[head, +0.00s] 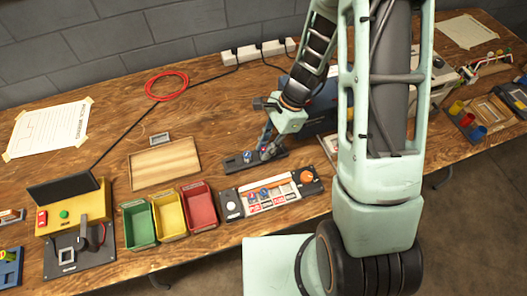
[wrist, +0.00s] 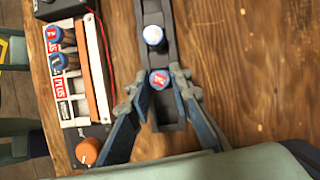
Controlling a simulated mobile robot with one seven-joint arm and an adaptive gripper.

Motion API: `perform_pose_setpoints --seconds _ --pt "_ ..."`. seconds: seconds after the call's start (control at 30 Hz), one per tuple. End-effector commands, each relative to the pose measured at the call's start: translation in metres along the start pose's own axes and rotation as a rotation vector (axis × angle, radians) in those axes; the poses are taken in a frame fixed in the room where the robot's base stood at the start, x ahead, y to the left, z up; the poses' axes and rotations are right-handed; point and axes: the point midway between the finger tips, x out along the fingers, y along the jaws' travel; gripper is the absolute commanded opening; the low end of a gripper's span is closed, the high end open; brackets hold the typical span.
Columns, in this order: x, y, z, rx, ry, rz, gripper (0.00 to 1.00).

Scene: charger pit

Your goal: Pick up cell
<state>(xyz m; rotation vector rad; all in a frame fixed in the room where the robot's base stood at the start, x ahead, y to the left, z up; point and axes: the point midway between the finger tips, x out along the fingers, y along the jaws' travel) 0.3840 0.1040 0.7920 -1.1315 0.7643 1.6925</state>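A cell with a blue and red top (wrist: 160,79) stands upright in a narrow dark holder (wrist: 152,10). A second cell with a pale top and blue rim (wrist: 153,36) stands in the same holder; it also shows in the head view (head: 247,156). My gripper (wrist: 158,86) is open above the holder, with one finger on each side of the blue and red cell. Small gaps seem to show between the fingers and the cell. In the head view my gripper (head: 268,144) reaches down to the right part of the holder (head: 277,156), and my fingers partly hide the cell there.
A grey-white unit (head: 310,181) holding two cells (wrist: 60,48) lies in front of the holder. Green (head: 140,241), yellow (head: 169,230) and red (head: 199,221) bins stand left of it. A wooden tray (head: 165,166) lies further back. Bare wood lies right of the holder in the wrist view.

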Motion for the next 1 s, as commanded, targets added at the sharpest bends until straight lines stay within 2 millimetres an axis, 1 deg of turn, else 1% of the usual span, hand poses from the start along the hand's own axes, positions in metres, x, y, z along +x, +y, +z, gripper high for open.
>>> perform_pose_setpoints --seconds 0.03,0.13,0.47,0.63,0.77,0.83,0.97,1.0 --pt "0.0 0.0 0.0 0.0 0.0 0.0 0.11" --pt "0.0 0.0 0.0 0.0 0.0 0.0 0.0" --pt "-0.001 0.0 0.0 0.0 0.0 -0.001 0.0" --pt "-0.008 -0.001 0.003 -0.001 0.0 -0.002 0.0" --pt "-0.022 -0.002 0.009 -0.003 0.001 -0.004 0.0" --pt "-0.034 0.0 0.013 -0.003 0.001 -0.005 0.0" --pt "-0.056 0.021 0.018 0.0 0.001 -0.005 0.0" --pt "-0.065 0.027 0.021 0.0 0.001 -0.006 0.0"
